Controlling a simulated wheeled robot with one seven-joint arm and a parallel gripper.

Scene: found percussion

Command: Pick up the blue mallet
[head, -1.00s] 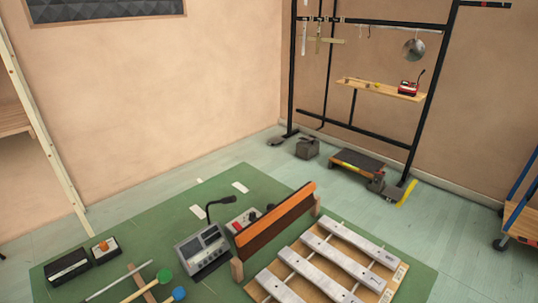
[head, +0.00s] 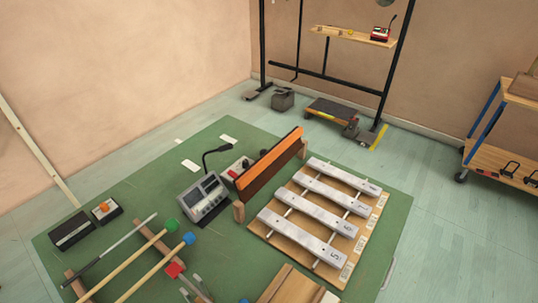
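The blue mallet (head: 189,239) lies on the green table (head: 320,130), at the lower left in the head view. It has a blue head and a pale wooden handle that runs down and left to the bottom edge of the picture. A mallet with a green head (head: 172,224) lies beside it on the left, roughly parallel.
A thin grey stick (head: 110,250) lies left of the mallets, over wooden rests. A grey recorder with a microphone (head: 205,197), a wooden barrier with an orange top (head: 270,165) and a metal-bar xylophone (head: 310,220) stand to the right. Small black boxes (head: 72,230) sit at left.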

